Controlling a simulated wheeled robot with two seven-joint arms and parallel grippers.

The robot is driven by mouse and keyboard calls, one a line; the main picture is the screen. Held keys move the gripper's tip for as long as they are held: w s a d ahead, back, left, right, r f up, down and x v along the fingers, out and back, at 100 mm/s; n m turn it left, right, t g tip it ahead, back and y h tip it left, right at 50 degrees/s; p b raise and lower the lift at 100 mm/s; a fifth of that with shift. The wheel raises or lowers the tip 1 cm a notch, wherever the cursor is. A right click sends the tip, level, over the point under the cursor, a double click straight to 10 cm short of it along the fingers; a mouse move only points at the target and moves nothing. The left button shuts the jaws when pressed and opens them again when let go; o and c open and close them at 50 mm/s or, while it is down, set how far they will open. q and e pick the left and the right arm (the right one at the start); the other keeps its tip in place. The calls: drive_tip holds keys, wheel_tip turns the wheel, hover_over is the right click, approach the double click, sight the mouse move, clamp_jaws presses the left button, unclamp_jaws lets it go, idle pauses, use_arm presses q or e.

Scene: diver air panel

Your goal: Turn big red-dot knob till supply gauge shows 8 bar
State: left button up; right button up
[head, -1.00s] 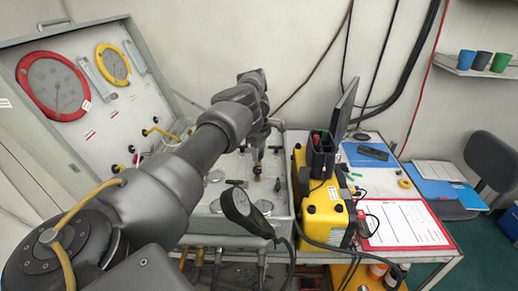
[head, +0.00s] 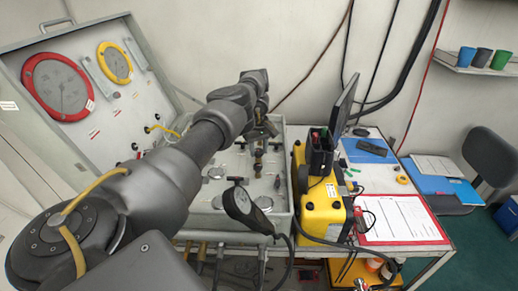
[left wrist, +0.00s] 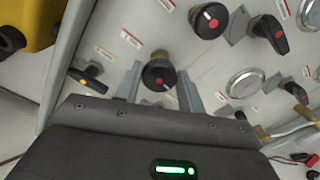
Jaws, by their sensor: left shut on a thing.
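In the left wrist view, a round black knob with a red dot (left wrist: 160,74) sits between the two grey fingers of my left gripper (left wrist: 160,88), which is shut on it. A second round black red-dot knob (left wrist: 209,20) is beyond it on the pale panel. In the head view my left gripper (head: 265,130) is over the back of the panel box, partly hidden by its own wrist. My right gripper is not in view.
A black lever handle with a red dot (left wrist: 270,30) is to the right of the knobs.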

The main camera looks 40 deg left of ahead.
sight(259, 151)
use_arm(q)
drive_tip(key=shift+w+a+r, duration=0.1)
drive_tip(key=shift+w+r, duration=0.05)
drive_tip(key=shift+r, duration=0.05)
drive_tip(key=o, duration=1)
drive_tip(key=shift+f, duration=0.15)
drive_tip(key=shift+c, duration=0.2)
wheel_tip(259, 151, up, 4)
drive_tip(key=shift+f+p, duration=0.1)
drive_tip(key=shift+p, duration=0.85)
wheel_tip(259, 151, up, 7)
drive_tip(key=shift+b, duration=0.3)
